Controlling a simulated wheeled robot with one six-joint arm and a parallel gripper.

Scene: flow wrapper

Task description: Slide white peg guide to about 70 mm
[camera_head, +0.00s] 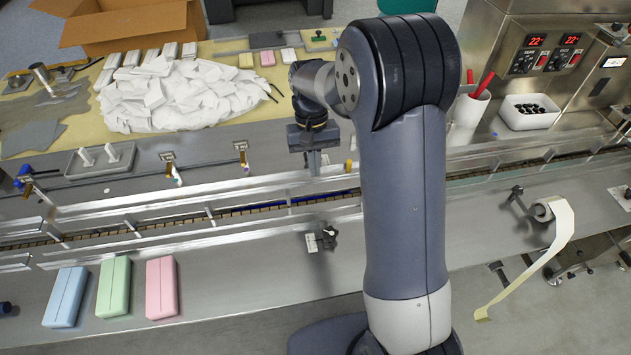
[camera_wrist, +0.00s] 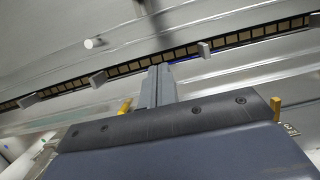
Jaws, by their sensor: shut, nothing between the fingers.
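My gripper (camera_head: 314,168) is shut and empty, pointing down over the conveyor's far rail. In the wrist view its closed fingertips (camera_wrist: 158,72) point at the chain channel, with nothing between them. A grey plate with two upright white pegs (camera_head: 101,155) lies on the far deck, well left of my gripper. In the wrist view a small round white peg (camera_wrist: 95,43) stands on bare metal beyond the chain, apart from the fingers. I cannot tell whether it belongs to the guide. No millimetre reading is legible.
The chain conveyor (camera_head: 130,232) runs between clear rails. Yellow tabs (camera_wrist: 277,104) show near the gripper, and a yellow knob (camera_head: 348,166) stands just right of it. Blue (camera_head: 65,297), green (camera_head: 114,287) and pink (camera_head: 162,287) packs lie front left. A black-knobbed bracket (camera_head: 322,239) is on the near rail.

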